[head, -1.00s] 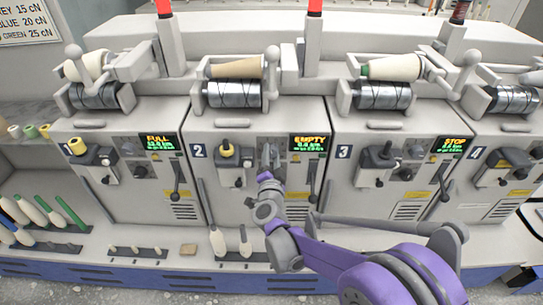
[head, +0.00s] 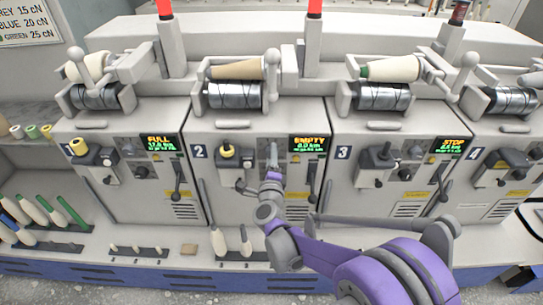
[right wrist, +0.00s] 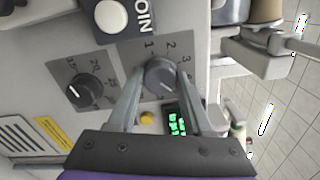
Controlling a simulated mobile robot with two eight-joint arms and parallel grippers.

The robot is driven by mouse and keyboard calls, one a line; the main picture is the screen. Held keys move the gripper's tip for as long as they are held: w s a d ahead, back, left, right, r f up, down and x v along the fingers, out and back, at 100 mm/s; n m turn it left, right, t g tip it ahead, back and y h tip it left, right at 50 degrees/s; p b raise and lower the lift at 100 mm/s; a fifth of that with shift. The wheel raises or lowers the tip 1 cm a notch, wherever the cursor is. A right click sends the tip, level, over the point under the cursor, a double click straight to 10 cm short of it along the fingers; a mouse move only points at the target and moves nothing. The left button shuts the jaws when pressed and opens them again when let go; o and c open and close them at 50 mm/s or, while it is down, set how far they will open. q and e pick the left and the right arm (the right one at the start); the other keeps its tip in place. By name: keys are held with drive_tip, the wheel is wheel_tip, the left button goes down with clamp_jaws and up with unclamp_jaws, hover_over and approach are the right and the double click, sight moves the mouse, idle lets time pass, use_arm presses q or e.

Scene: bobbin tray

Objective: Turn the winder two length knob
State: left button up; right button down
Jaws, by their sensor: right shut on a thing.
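Winder two (head: 225,118) is the unit with the "2" label. Its display (head: 309,145) reads EMPTY above smaller green digits. My right gripper (head: 272,152) is at its front panel, left of the display. In the right wrist view, my right gripper (right wrist: 163,88) has a finger on each side of a grey round knob (right wrist: 160,75) with the marks 1, 2 and 3 around it, the length knob by its scale. The fingers are shut on it. The exact pointer setting is hard to read. My left gripper is not in view.
A second dark knob (right wrist: 83,90) with a higher-number scale and a white JOIN button (right wrist: 111,16) sit close by. A lever (head: 312,180) hangs right of my gripper. Winder one (head: 95,122) and winder three (head: 365,118) stand either side.

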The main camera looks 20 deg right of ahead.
drive_tip(key=shift+m, duration=1)
drive_tip(key=shift+c, duration=1.6)
unclamp_jaws()
drive_tip(key=shift+s, duration=0.1)
drive_tip(key=v, duration=1)
drive_tip(key=shift+s, duration=0.35)
drive_tip(key=shift+a, duration=0.1)
